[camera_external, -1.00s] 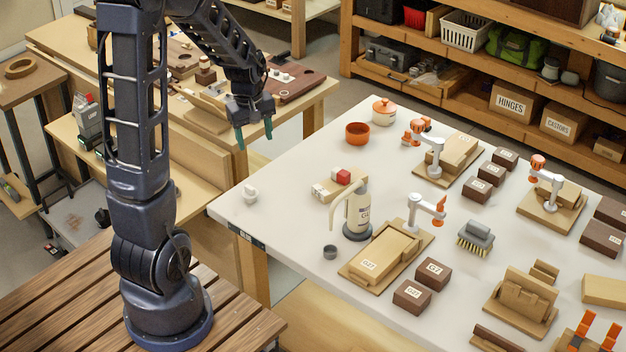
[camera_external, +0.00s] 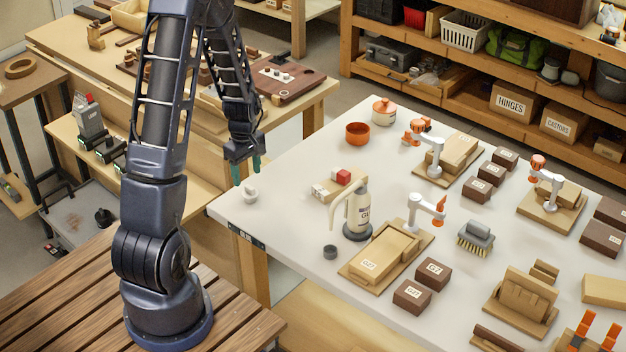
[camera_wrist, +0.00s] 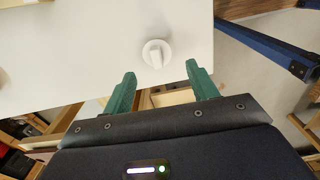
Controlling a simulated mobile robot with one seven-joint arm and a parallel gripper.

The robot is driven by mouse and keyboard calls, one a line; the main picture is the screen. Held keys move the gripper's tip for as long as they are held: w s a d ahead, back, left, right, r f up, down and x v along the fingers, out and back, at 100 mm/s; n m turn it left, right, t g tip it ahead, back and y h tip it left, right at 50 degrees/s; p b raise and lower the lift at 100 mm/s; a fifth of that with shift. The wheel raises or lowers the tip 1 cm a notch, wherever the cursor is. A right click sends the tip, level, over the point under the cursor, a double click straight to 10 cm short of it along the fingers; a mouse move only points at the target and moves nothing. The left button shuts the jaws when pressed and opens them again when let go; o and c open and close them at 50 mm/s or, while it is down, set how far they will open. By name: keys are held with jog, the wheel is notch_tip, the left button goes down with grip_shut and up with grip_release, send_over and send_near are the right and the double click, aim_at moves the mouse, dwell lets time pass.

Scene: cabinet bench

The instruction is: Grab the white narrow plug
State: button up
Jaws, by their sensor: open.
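The white plug (camera_external: 250,194) stands near the left corner of the white table (camera_external: 300,235), with a round base and a narrow raised part. It also shows in the wrist view (camera_wrist: 157,53), ahead of the fingertips and roughly centred between them. My gripper (camera_external: 248,172) is above the table corner, near the plug and a little above it. Its green fingers point down and are spread open with nothing between them; the wrist view shows the same open gripper (camera_wrist: 160,72). The fingers and plug look apart.
A light wooden block with a red cube (camera_external: 342,176), a cream pump bottle (camera_external: 358,212) and a small grey cup (camera_external: 330,252) stand to the plug's right. An orange bowl (camera_external: 358,134) is farther back. The tabletop right around the plug is clear.

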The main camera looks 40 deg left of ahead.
aim_at(250, 187)
jog(key=shift+w+d+f, duration=0.1)
jog(key=shift+w+f, duration=0.05)
jog(key=shift+f, duration=1.4)
jog(key=shift+w+f, duration=0.1)
jog(key=shift+f, duration=1.45)
jog(key=c, duration=0.8)
